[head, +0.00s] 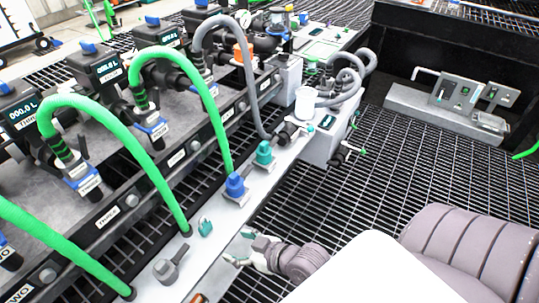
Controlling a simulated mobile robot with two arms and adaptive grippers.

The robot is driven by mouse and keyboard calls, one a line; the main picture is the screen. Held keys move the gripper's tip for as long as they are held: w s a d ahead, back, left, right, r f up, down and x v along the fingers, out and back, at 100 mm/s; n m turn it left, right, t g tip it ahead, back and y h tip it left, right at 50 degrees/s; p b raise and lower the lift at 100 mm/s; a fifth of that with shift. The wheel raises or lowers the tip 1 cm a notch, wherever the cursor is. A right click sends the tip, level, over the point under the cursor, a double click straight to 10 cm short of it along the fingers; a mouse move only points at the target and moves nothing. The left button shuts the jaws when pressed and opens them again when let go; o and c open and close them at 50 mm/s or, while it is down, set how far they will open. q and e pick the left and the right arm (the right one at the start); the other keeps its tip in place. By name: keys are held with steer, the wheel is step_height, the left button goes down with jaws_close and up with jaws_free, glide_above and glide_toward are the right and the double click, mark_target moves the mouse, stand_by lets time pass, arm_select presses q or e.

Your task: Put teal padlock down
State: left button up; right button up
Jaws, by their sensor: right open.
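A small teal item (205,227), which looks like the teal padlock, sits on the pale ledge (222,217) beside the foot of a green hose. It is too small to make out its shackle. My right gripper (238,249) is open at the ledge's right edge, to the right of and a little below the teal item in the picture, with a visible gap between them. Teal also shows on the gripper's fingers; I see nothing clearly held between them. My left gripper is not in view.
A grey valve handle (171,265), a blue fitting (236,187) and a teal fitting (264,153) stand on the ledge. Green hoses (110,118) arch over it from the meters. A white cup (305,103) stands farther back. Open grating (400,150) lies to the right.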

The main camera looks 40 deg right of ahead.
steer(key=s+d+m+g+h, duration=0.2)
steer(key=s+g, duration=0.6)
steer(key=s, duration=0.4)
steer(key=shift+s+d+f+h, duration=0.3)
steer(key=shift+d+f+h, duration=0.2)
steer(key=shift+h, duration=0.7)
